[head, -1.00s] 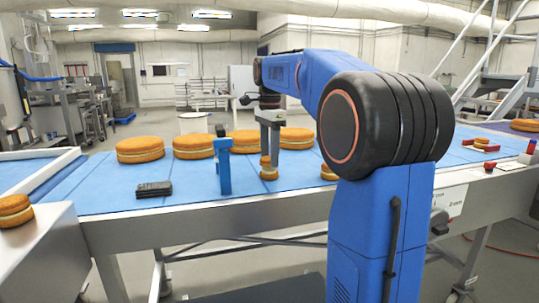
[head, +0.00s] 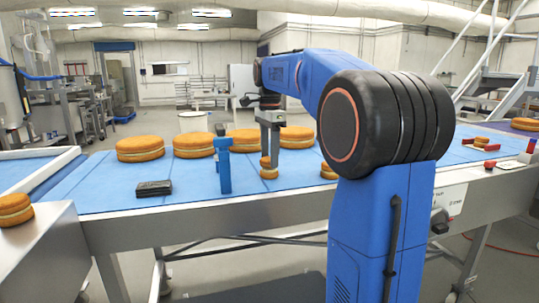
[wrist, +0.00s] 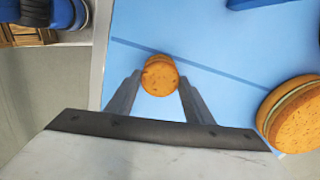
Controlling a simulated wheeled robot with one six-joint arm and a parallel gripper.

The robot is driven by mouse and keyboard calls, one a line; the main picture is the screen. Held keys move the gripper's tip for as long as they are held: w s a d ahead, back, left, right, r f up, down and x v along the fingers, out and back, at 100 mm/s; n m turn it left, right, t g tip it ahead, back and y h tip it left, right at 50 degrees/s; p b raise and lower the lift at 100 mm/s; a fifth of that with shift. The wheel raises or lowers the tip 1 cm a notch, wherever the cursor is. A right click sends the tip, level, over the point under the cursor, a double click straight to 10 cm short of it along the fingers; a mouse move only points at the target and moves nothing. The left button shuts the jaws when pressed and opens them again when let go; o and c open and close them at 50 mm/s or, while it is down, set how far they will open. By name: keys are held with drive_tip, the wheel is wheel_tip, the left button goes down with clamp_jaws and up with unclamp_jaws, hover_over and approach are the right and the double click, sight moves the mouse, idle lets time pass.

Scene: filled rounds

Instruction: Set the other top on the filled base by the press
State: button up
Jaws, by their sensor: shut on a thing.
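My gripper (head: 271,147) points down over the blue belt, with its fingers on either side of a small round orange-brown top. In the wrist view the top (wrist: 159,76) sits between the fingertips, and they are shut on it. In the head view a small filled base (head: 268,174) is directly under the held top. I cannot tell whether the two touch. A blue upright stand (head: 223,165), which may be the press, stands just left of the base.
Several large filled rounds (head: 140,149) line the belt's far side; one shows close on the right in the wrist view (wrist: 295,118). A dark block (head: 154,188) lies on the left of the belt. Another small round (head: 327,172) is partly hidden by my arm.

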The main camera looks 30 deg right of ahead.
drive_tip(key=shift+f, duration=0.45)
idle(0.6)
drive_tip(key=o, duration=1.3)
drive_tip(key=shift+r, duration=3.5)
